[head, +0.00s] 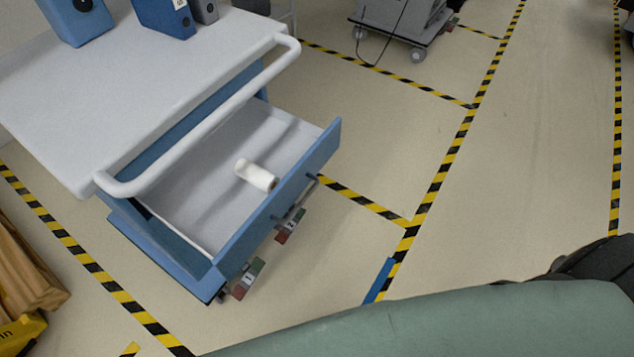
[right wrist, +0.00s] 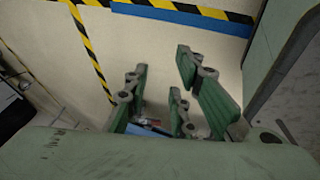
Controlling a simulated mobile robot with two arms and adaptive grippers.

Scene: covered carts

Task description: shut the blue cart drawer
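The blue cart has a white top (head: 150,85) and stands at the left of the head view. Its blue drawer (head: 290,195) is pulled well out toward the lower right, and its grey inside is visible. A white roll (head: 257,175) lies in the drawer. A small dark handle shows on the drawer front. My right gripper (right wrist: 160,80) is open and empty in the right wrist view, its green-padded fingers spread above the floor. The gripper itself is not seen in the head view. My left gripper is in neither view.
A grey wheeled cart (head: 400,22) is at the back. Brown material (head: 25,265) and a yellow item (head: 22,335) lie at the lower left. The taped floor right of the drawer is clear.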

